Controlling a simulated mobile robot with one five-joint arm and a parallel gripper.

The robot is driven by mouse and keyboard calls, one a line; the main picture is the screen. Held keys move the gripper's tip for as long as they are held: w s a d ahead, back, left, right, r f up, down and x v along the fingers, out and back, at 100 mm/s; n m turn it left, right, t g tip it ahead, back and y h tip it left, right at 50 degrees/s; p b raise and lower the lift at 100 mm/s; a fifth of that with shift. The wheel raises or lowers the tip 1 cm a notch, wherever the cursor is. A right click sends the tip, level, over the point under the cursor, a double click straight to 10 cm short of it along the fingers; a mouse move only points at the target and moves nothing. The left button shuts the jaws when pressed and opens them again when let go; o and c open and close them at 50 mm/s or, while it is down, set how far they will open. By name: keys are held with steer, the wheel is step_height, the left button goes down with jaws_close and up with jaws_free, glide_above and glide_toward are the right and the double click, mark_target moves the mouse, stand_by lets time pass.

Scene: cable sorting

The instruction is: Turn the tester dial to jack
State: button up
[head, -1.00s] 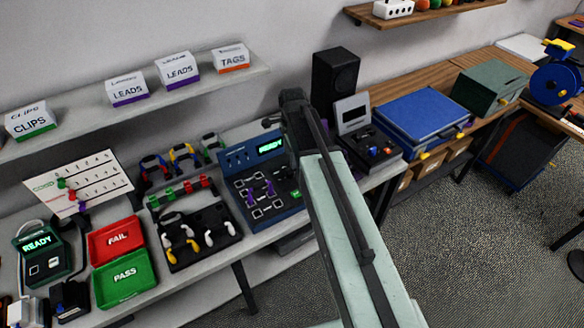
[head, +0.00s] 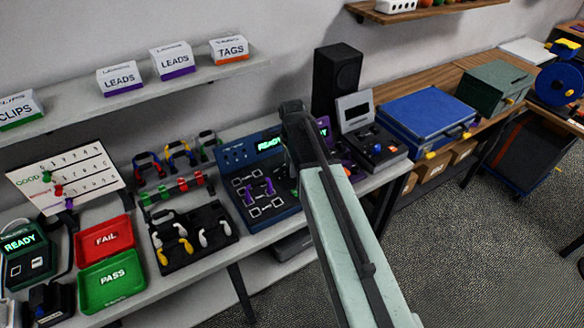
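A blue test station (head: 232,156) with a lit READY display stands on the bench, left of my arm. Purple and white pieces sit on its sloped face. A purple-fronted unit (head: 324,127) is partly hidden behind my arm. A black unit (head: 385,159) with a raised grey screen, a blue knob-like part and a red part stands to the right. I cannot tell which of these carries the tester dial, and no jack marking is readable. My arm crosses the middle of the view, and its upper end is over the bench; my gripper's fingers are hidden behind it.
A green READY device (head: 27,257), a red FAIL tray (head: 105,238) and a green PASS tray (head: 112,282) are at left. A black tray (head: 215,258) holds white and yellow pieces. A blue case (head: 425,110) lies at right. A shelf (head: 75,118) hangs above the bench.

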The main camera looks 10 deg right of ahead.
jaws_close()
steer(key=shift+n, duration=0.3)
steer(key=n, duration=0.3)
steer(key=shift+w+n, duration=0.1)
steer(key=shift+n, duration=0.2)
steer(key=n, duration=0.4)
steer(key=shift+w+n+y, duration=0.1)
steer(key=shift+n+y, duration=0.2)
steer(key=n, duration=0.4)
steer(key=shift+w+n+g, duration=0.1)
steer(key=shift+n+g, duration=0.2)
steer(key=shift+n, duration=2.1)
